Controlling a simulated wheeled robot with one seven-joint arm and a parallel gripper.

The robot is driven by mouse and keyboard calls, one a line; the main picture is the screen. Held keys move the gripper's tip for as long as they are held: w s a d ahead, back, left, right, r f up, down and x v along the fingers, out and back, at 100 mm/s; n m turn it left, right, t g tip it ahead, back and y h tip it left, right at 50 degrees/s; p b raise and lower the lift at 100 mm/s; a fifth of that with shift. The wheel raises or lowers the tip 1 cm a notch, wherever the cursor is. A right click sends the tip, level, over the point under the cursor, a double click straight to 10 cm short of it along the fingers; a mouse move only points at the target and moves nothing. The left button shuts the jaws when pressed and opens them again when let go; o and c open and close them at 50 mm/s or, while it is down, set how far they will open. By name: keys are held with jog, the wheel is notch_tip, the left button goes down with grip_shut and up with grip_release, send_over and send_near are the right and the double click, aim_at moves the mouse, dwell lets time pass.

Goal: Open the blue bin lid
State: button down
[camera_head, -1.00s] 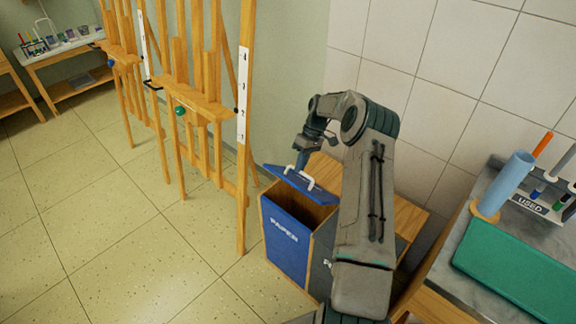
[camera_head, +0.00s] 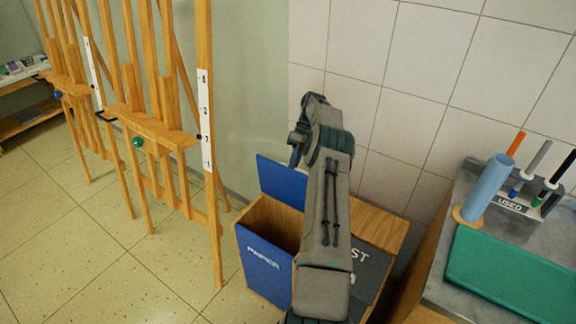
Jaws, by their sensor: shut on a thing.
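The blue bin lid (camera_head: 281,182) stands raised, close to upright, at the back of the wooden bin with the blue "PAPER" front (camera_head: 264,266). The bin's opening (camera_head: 274,224) shows below the lid. My gripper (camera_head: 296,158) is at the lid's upper right edge, shut on the lid. My arm hides the fingertips, the white handle and the lid's right part.
A dark-fronted bin (camera_head: 369,268) lettered "ST" stands right of the paper bin, partly behind my arm. Wooden easels (camera_head: 205,130) stand close on the left. A counter with a green mat (camera_head: 510,272) and blue cylinder (camera_head: 487,188) is at right. Tiled wall behind.

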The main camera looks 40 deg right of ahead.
jog(key=shift+w+d+f+b, duration=0.15)
jog(key=shift+d+f+b, duration=0.25)
jog(key=shift+d+f, duration=0.55)
jog(key=c, duration=1.5)
grip_release()
jog(key=shift+w+d, duration=0.15)
jog(key=shift+w, duration=0.05)
jog(key=shift+s+d+r+b, duration=0.15)
jog(key=shift+s+d+r, duration=0.7)
jog(key=shift+s+r, duration=0.95)
jog(key=shift+s+d+r+b, duration=0.1)
jog(key=shift+s+d+r, duration=0.7)
jog(key=shift+s+r, duration=1.05)
jog(key=shift+s+d+r+b, duration=0.15)
jog(key=shift+s+d+r, duration=0.7)
jog(key=shift+s+r, duration=0.95)
jog(key=shift+w+r, duration=0.15)
